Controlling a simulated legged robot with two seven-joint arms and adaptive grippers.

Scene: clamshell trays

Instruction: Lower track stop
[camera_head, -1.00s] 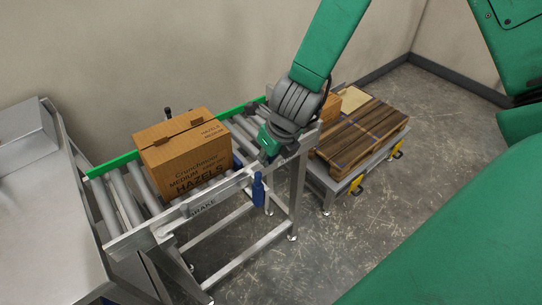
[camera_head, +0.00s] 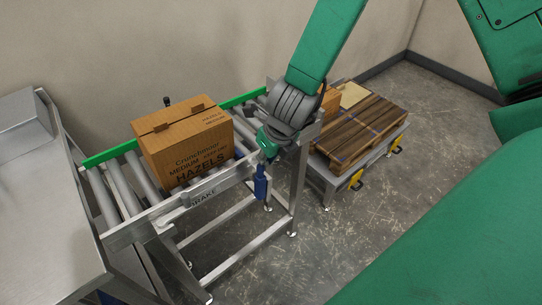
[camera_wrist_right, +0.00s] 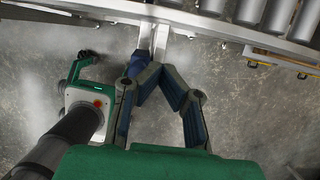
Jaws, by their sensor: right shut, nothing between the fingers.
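A cardboard box (camera_head: 190,146) stands on the rollers. My left gripper is out of view.
The near rail (camera_head: 225,180) carries the word BRAKE. A low cart with a slatted wooden load (camera_head: 365,125) stands beyond the track's right end. A steel table (camera_head: 45,200) is at the left. The floor (camera_head: 300,235) in front of the track is clear.

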